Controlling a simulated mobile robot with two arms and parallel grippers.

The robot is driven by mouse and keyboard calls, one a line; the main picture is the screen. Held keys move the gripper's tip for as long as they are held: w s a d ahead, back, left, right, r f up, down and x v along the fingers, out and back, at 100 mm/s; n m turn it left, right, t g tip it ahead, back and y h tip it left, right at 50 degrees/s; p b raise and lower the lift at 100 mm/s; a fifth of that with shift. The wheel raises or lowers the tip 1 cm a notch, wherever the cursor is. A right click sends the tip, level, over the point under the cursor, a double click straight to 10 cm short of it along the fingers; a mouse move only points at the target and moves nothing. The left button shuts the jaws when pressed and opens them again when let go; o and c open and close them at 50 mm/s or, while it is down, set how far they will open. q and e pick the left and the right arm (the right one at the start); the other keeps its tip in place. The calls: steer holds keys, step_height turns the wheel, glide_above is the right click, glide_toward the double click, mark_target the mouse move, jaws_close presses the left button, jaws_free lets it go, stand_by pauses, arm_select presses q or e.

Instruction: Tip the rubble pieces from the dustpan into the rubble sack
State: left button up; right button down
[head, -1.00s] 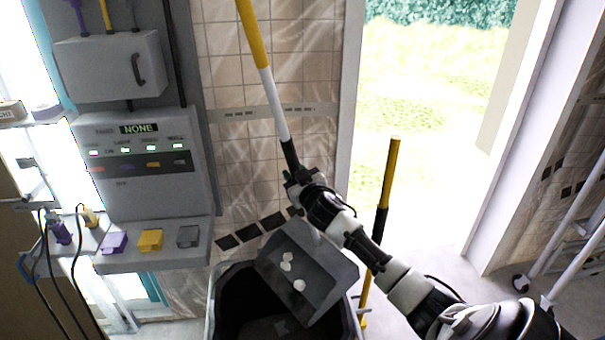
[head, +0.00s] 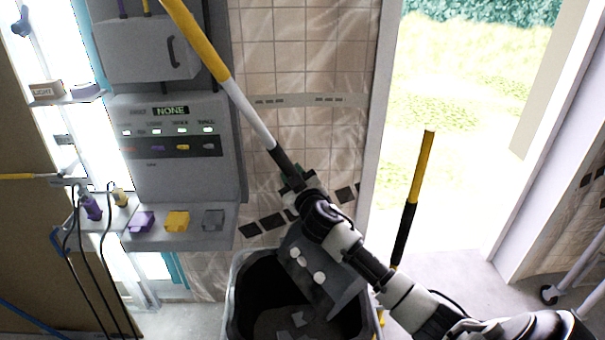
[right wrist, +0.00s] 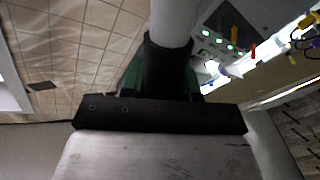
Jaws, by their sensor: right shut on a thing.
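The dustpan (head: 345,292) is a grey pan with a long yellow, white and black handle (head: 255,125). My right gripper (head: 296,182) is shut on the black lower part of the handle; this grip also shows in the right wrist view (right wrist: 165,75). The pan hangs tilted over the mouth of the rubble sack (head: 233,290), a dark, open, bin-like container with a grey rim. Several pale rubble pieces (head: 319,278) are on the pan. Greyish shapes (head: 298,318) show low inside the sack. My left gripper is out of view.
A grey wall panel with a display (head: 170,111) and a ledge of coloured blocks (head: 177,221) stands left of the sack. A yellow and black pole (head: 413,195) stands close right of it, before the open doorway. A small shelf with cables (head: 95,208) is at far left.

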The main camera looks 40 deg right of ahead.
steer(key=a+f+n+b, duration=0.3)
steer(key=a, duration=0.5)
steer(key=a+f+n+y+b, duration=0.1)
steer(key=a+f+n+b, duration=0.1)
steer(key=a, duration=0.7)
steer(key=a+f+n+t+b, duration=0.1)
steer(key=a+f+n+b, duration=0.2)
steer(key=a+b, duration=0.3)
steer(key=shift+w+a+f+n+y, duration=0.35)
steer(key=shift+a+f, duration=0.55)
steer(key=shift+a, duration=0.85)
